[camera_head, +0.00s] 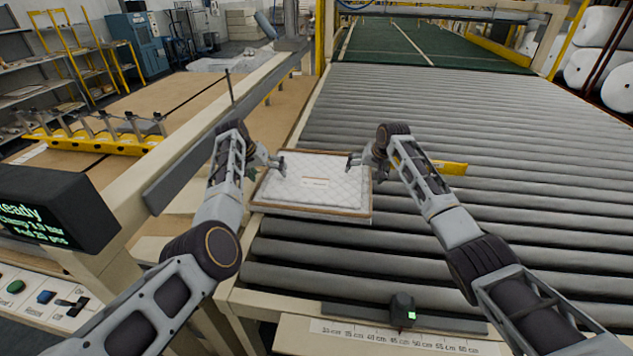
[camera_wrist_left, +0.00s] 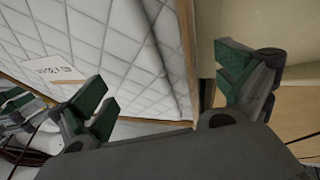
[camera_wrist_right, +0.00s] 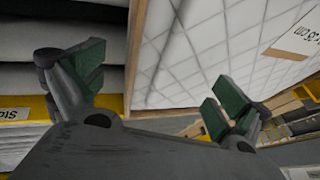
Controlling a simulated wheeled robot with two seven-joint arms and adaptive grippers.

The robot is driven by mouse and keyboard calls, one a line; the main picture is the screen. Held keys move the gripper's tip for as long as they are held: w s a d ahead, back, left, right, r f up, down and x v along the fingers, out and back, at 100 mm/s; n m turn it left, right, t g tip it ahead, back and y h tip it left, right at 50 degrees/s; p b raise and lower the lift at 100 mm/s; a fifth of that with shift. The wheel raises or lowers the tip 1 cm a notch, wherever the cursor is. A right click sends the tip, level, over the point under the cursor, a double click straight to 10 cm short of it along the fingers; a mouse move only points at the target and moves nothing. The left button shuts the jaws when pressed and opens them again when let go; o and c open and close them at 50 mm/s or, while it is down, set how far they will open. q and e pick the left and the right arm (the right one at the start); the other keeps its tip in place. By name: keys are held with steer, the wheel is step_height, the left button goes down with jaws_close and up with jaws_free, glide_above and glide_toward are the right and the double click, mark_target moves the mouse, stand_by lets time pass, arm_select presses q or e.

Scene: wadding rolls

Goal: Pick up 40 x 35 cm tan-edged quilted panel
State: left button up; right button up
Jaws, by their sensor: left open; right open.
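The quilted panel (camera_head: 314,184) is white with a diamond stitch, tan edges and a small label in the middle. It lies flat on the near left part of the roller bed. My left gripper (camera_head: 279,163) is open at the panel's left edge; in the left wrist view its green-padded fingers (camera_wrist_left: 165,88) stand on either side of the tan edge (camera_wrist_left: 187,60). My right gripper (camera_head: 352,162) is open near the panel's right far side; in the right wrist view its fingers (camera_wrist_right: 150,82) straddle the panel's edge (camera_wrist_right: 135,50). Contact with the panel cannot be told.
Grey rollers (camera_head: 480,200) spread right and away from the panel. A yellow label strip (camera_head: 449,167) is beside my right arm. A ruler strip (camera_head: 395,338) and small black device (camera_head: 403,310) are at the front edge. A beige rail (camera_head: 215,135) runs along the left.

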arm_select(q)
steer(key=shift+x, duration=0.85)
arm_select(e)
steer(key=shift+x, duration=0.85)
arm_select(q)
steer(key=shift+c, duration=0.4)
arm_select(e)
steer(key=shift+c, duration=0.4)
